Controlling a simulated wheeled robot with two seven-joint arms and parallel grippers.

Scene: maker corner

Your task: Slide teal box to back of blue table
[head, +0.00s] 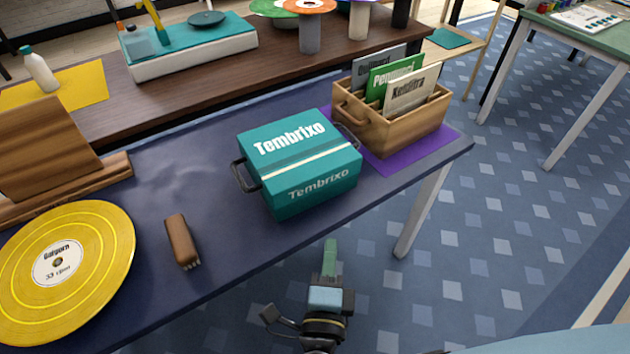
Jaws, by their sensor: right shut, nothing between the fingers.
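The teal box (305,163), marked "Tembrixo", stands upright on the blue table (190,180), right of the table's middle and close to the front edge. It has a dark handle on its left side and another on its right. My right gripper (330,245) is shut and empty. It shows just in front of the box's front face, below it in the picture, over the floor side of the table's front edge. My left gripper is not in view.
A wooden crate (431,121) with record sleeves stands right of the box on a purple mat (398,163). A brown brush (182,240) and a yellow record (95,270) lie to the left. A wooden stand (50,150) is at the far left. Table behind the box is clear.

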